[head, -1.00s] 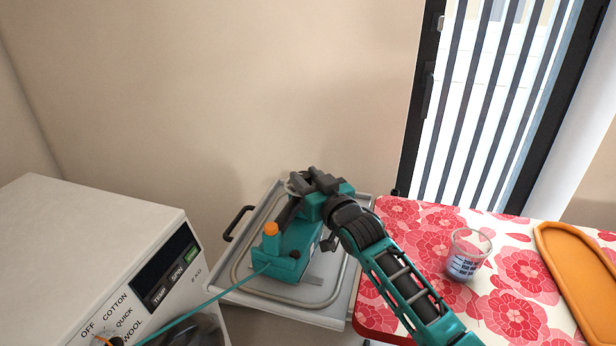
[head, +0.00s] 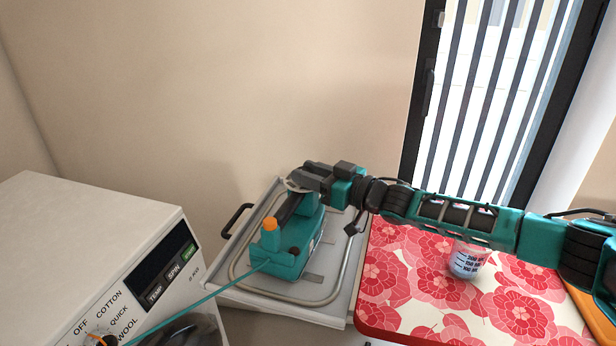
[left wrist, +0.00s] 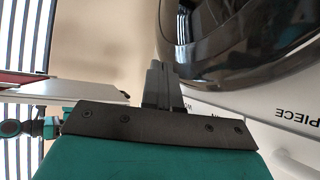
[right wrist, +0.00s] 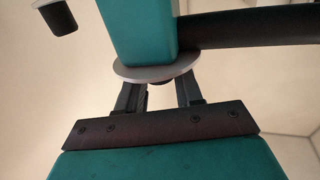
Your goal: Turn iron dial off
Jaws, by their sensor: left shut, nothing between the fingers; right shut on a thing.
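The teal iron (head: 283,256) has a dark handle and an orange knob (head: 270,224) and rests on the grey tray. A pale grey round dial (head: 295,186) shows at its far end, partly hidden by my right gripper (head: 303,177). In the right wrist view, the iron's teal body (right wrist: 140,25) and grey disc (right wrist: 157,69) show close up. My right gripper (right wrist: 161,84) is shut on the dial, its fingertips at the disc. My left gripper (left wrist: 160,75) is shut and empty, in front of the washing machine's dark round door (left wrist: 240,40); the head view does not show it.
A teal cord (head: 205,299) runs from the iron across the washing machine's front (head: 150,230). A red flowered table (head: 400,300) stands at right, with a measuring cup (head: 466,262) partly behind my right arm. The tray (head: 335,315) has a black handle (head: 237,220).

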